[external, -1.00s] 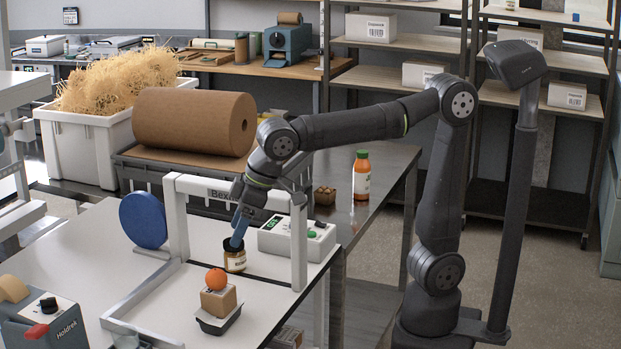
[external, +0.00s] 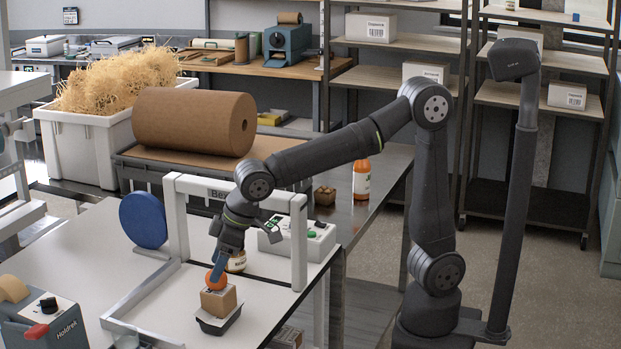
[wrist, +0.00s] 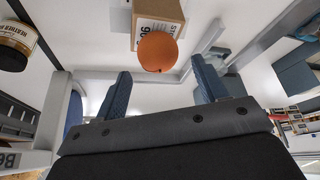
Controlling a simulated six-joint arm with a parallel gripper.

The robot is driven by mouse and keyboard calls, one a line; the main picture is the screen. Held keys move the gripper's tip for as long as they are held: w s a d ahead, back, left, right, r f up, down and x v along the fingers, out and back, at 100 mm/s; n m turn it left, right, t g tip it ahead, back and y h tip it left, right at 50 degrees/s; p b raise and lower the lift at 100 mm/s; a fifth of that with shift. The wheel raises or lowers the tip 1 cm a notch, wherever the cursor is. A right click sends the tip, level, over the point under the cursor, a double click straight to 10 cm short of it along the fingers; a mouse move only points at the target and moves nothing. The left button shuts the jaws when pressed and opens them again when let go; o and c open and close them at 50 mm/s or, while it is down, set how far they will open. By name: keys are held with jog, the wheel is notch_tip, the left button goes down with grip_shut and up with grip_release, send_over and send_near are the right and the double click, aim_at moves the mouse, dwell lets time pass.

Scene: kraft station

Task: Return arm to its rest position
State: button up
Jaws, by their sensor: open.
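The rest position itself is not marked in view.
A labelled jar (external: 236,262) stands just behind my gripper, and also shows in the wrist view (wrist: 14,46). A white gate frame (external: 299,245) arches over the table. A blue disc (external: 143,220) stands left.

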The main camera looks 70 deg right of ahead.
jog(key=shift+r, duration=0.75)
jog(key=shift+f, duration=0.1)
